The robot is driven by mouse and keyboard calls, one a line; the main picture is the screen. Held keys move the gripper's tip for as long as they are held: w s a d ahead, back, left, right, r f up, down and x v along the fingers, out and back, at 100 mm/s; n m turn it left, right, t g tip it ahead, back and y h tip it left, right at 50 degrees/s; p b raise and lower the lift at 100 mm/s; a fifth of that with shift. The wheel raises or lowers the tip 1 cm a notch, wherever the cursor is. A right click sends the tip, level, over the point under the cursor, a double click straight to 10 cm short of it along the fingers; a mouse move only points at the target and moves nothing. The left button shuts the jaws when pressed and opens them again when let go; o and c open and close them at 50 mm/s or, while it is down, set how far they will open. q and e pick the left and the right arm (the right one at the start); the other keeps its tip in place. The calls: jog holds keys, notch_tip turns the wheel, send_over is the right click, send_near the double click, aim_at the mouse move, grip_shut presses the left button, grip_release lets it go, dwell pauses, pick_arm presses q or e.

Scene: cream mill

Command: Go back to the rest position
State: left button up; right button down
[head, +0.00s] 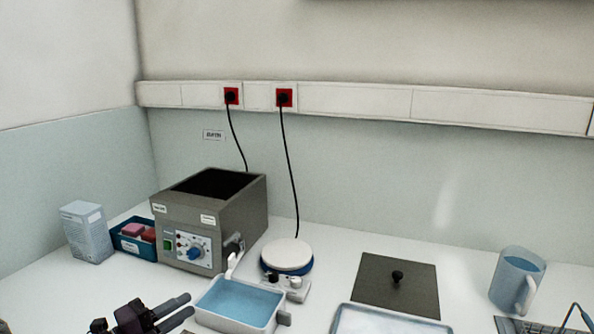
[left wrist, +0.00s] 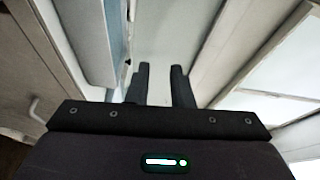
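My left gripper (head: 190,305) comes in at the bottom left of the head view, in front of the bench and left of the tub of blue liquid. Its two dark fingers are apart with nothing between them. In the left wrist view the fingers (left wrist: 161,68) are also parted and empty, pointing at pale surfaces. My right gripper does not show in either view.
A white tub of blue liquid (head: 238,304) stands close right of my left gripper. Behind are a grey bath (head: 185,237), a hotplate (head: 287,254), a teal bin (head: 136,251) and a box (head: 86,236). A dark lid (head: 375,285), tray (head: 345,322) and jug (head: 508,283) stand right.

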pick_arm(q)
jog(key=s+d+f+n+y, duration=0.3)
jog(key=d+f+n+y, duration=0.5)
jog(key=n, duration=0.5)
jog(key=s+a+f+n+g+y, duration=0.2)
jog(key=s+f+n+g, duration=0.25)
jog(key=s, duration=0.45)
jog(key=s+a+f+n+g+y, duration=0.2)
jog(key=s+a+f+n+g, duration=0.25)
jog(key=s, duration=0.45)
notch_tip(320, 180, down, 28)
jog(key=s+d+n+g, duration=0.1)
jog(key=s+d+g, duration=0.1)
jog(key=s+a+f, duration=0.2)
jog(key=s+f, duration=0.7)
jog(key=s, duration=0.1)
jog(key=s+a+f+g, duration=0.1)
jog(key=s+f, duration=0.9)
jog(key=shift+s+a+f+g, duration=0.25)
jog(key=shift+a+f+g, duration=0.05)
jog(key=shift+a, duration=0.05)
